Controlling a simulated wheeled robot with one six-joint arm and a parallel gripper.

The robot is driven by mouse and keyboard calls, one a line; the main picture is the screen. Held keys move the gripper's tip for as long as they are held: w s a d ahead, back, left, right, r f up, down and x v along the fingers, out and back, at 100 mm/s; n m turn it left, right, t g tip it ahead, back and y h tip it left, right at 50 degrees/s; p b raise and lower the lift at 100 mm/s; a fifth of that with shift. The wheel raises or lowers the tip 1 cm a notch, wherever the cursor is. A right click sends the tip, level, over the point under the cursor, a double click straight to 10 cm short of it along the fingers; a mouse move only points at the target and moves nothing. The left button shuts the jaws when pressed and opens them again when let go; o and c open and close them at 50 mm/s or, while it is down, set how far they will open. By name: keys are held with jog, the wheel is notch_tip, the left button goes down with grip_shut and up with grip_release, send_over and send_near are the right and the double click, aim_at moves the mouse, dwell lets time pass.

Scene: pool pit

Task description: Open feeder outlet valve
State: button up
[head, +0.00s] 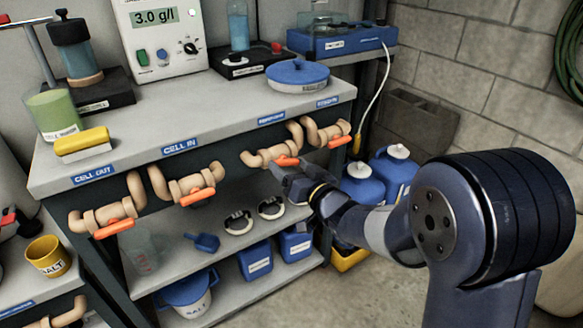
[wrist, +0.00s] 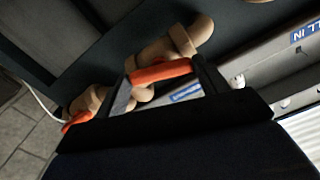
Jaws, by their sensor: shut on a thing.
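Below the bench edge, a row of beige pipe valves with orange handles shows in the head view. My gripper (head: 289,180) is at the third valve from the left (head: 262,158), under a blue label (head: 271,118) too small to read surely. In the wrist view my gripper (wrist: 168,85) is shut on that valve's orange handle (wrist: 160,73), with one finger on each side. In the head view the handle (head: 287,161) runs roughly along the pipe, its lower side partly hidden by the gripper.
The rightmost valve (head: 328,134) is close beside my gripper. The CELL IN valve (head: 188,185) and CELL OUT valve (head: 104,215) are to the left. Blue jugs (head: 363,184) stand right of the bench. A lower shelf (head: 175,255) holds black-and-white rings and blue containers.

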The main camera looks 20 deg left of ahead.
jog(key=c, duration=0.3)
jog(key=shift+f+n+b, duration=0.25)
jog(key=shift+n+b, duration=0.45)
jog(key=shift+b, duration=0.2)
jog(key=shift+r+n+b, duration=0.1)
jog(key=shift+n+b, duration=0.55)
jog(key=shift+n, duration=0.15)
jog(key=shift+r+n, duration=0.15)
jog(key=shift+n, duration=0.25)
jog(key=o, duration=1)
jog(key=p+v, duration=0.1)
jog(key=v, duration=1)
jog(key=shift+p, duration=0.4)
